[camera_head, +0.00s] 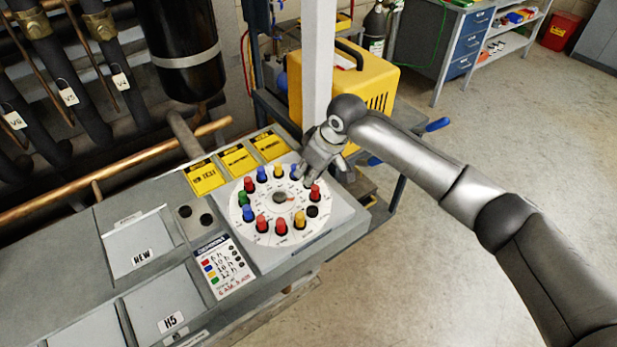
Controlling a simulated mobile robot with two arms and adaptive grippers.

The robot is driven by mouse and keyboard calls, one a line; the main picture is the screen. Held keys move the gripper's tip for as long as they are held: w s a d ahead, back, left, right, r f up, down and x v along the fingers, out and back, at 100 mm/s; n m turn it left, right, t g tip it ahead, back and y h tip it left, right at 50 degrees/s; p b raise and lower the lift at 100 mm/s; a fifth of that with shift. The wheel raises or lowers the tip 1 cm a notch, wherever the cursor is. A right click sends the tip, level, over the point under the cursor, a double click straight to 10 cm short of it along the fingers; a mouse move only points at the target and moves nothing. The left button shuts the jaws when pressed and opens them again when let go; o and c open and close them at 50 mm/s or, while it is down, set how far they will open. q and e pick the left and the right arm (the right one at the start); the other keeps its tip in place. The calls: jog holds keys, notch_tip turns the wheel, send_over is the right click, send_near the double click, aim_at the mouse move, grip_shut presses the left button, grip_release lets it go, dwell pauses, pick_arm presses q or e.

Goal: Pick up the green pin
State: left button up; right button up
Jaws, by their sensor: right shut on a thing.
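The green pin (243,198) stands upright in the left side of the round white dial (270,208), between a red pin (249,184) and a blue pin (248,213). My right gripper (322,178) is at the dial's far right edge, well apart from the green pin. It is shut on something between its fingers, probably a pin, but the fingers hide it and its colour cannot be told. A red pin (315,192) stands just in front of the fingers. My left gripper is not in view.
A legend card (224,266) and NEW tray (140,240) are left. A white post (318,60) rises behind my gripper.

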jog(key=shift+r, duration=0.65)
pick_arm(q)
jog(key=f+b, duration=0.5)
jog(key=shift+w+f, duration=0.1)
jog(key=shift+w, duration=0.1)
pick_arm(e)
jog(key=s+d+r, duration=0.1)
jog(key=s+r, duration=1)
jog(key=s, duration=0.3)
jog(key=shift+d+r, duration=0.3)
jog(key=shift+r, duration=0.05)
